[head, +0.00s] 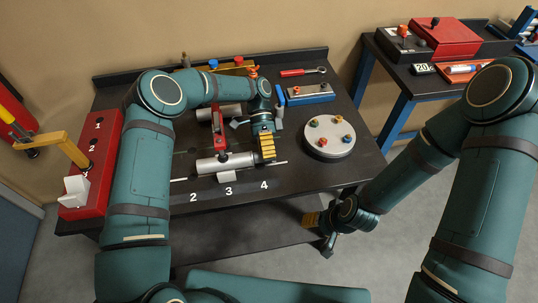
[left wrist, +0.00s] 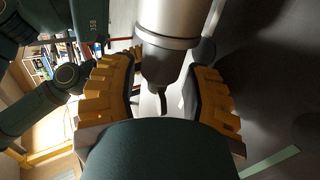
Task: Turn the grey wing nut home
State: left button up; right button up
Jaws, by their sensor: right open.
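I cannot pick out the grey wing nut for certain. A silver cylinder (head: 226,163) lies on a small stand behind the white numbers, with a thin rod along it. My left gripper (head: 266,146) is at the right end of this cylinder. In the left wrist view, the open yellow fingers stand on either side of a silver cylinder (left wrist: 166,45) with a narrower grey end and a small dark tip. A gap shows between that end and each finger. My right gripper (head: 318,228) is open and empty, low by the table's front right.
A round grey plate (head: 329,137) with several coloured knobs is on the right of the dark table (head: 330,178). A red-handled tool (head: 300,72) and blue-ended block (head: 308,93) lie behind it. A red box (head: 101,150) is at the left. A second bench holds boxes.

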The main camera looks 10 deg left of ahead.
pick_arm(q)
jog(key=shift+w+d+r, duration=0.1)
jog(key=shift+d, duration=0.2)
jog(key=shift+w+r, duration=0.15)
jog(key=shift+w, duration=0.1)
jog(key=shift+a+v, duration=0.1)
jog(key=shift+v, duration=1.6)
jog(key=shift+a+v, duration=0.15)
jog(key=shift+v, duration=1.55)
